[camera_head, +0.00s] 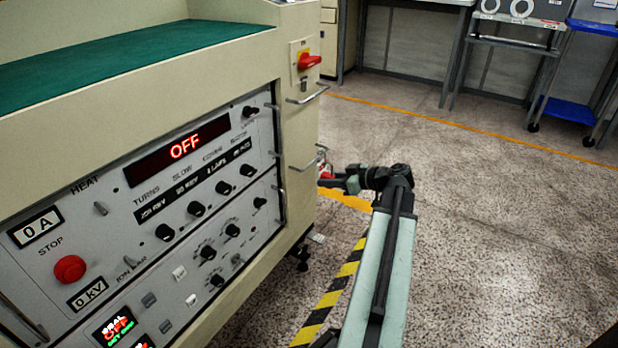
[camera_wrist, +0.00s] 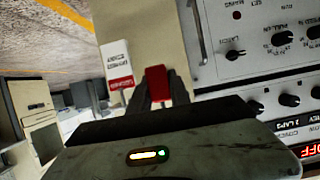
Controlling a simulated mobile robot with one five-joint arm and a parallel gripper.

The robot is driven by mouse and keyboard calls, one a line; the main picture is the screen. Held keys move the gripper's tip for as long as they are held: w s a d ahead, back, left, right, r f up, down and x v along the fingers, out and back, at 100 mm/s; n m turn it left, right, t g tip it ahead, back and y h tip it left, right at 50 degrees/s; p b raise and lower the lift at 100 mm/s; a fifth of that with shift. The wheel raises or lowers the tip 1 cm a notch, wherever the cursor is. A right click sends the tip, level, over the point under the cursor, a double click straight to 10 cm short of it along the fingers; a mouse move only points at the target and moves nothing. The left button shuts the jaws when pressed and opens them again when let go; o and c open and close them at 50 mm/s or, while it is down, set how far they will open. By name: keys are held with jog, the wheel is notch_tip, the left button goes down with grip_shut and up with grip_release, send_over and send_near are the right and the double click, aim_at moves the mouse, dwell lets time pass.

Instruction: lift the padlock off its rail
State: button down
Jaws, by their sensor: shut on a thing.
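The padlock (camera_wrist: 156,83) shows in the wrist view as a small red body between my two dark fingers. My gripper (camera_wrist: 158,92) is shut on it, with the cream cabinet face just behind. In the head view my gripper (camera_head: 330,180) is low at the cabinet's right side, at the end of my outstretched arm. A bit of red there (camera_head: 324,169) is small and partly covered by the gripper. I cannot make out the rail or whether the padlock still touches it.
The cream cabinet (camera_head: 210,80) has a control panel reading OFF and projecting metal handles. A red rotary switch (camera_head: 309,62) sits above the gripper. A white and red label (camera_wrist: 117,68) is beside the padlock. Speckled floor (camera_head: 500,230) lies open to the right.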

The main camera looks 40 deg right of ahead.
jog(key=shift+s, duration=0.15)
jog(key=p+v, duration=0.3)
jog(key=v, duration=0.5)
jog(key=shift+s, duration=0.3)
